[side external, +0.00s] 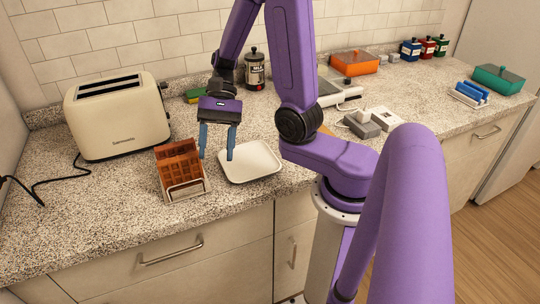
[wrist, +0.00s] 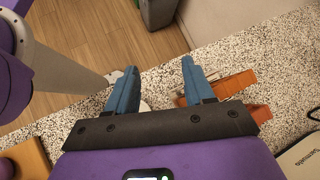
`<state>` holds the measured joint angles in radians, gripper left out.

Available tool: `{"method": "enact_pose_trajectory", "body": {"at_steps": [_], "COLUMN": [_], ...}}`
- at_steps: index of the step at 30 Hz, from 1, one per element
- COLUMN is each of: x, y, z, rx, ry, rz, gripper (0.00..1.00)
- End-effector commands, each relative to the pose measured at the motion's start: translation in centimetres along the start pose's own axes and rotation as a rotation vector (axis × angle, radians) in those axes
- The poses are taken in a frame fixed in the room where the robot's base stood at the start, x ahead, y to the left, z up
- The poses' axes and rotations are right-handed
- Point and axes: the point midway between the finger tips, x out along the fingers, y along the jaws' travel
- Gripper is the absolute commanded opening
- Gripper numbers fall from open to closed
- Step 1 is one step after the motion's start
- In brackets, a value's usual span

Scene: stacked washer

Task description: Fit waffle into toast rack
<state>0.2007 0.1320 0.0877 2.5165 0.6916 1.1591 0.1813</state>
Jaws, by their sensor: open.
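Brown waffles (side external: 180,162) stand upright, close together, in a wire toast rack (side external: 187,191) near the counter's front edge. I cannot clearly tell how many slots they fill. My gripper (side external: 217,148) is open and empty, pointing down just right of the rack, over the left side of a white square plate (side external: 262,163). The plate looks empty. In the wrist view, my gripper's fingers (wrist: 158,85) are spread. Two waffle edges (wrist: 236,84) show beside the right finger, which partly hides the rack.
A cream toaster (side external: 118,117) with a black cord stands left behind the rack. A dark jar (side external: 254,70) and a green-yellow sponge (side external: 195,95) are at the back. Grey and white blocks, orange and teal boxes and a blue-filled rack (side external: 470,94) lie farther right.

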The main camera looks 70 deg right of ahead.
Motion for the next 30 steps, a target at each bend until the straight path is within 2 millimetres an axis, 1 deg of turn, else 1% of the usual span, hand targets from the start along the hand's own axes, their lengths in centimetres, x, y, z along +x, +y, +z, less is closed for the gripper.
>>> {"method": "enact_pose_trajectory", "body": {"at_steps": [1,7,15,23,30], "x": [0.2,0.8,1.2,1.3,1.4], "y": [0.4,2.1,4.4,6.3,7.8], "z": [0.3,1.2,2.2,3.2,4.5], "rx": [-0.063,-0.307,-0.656,-1.011,-1.353], "ry": [0.013,0.058,0.113,0.158,0.191], "rz": [0.048,0.228,0.443,0.619,0.750], "gripper": [0.52,0.52,0.52,0.52,0.52]}}
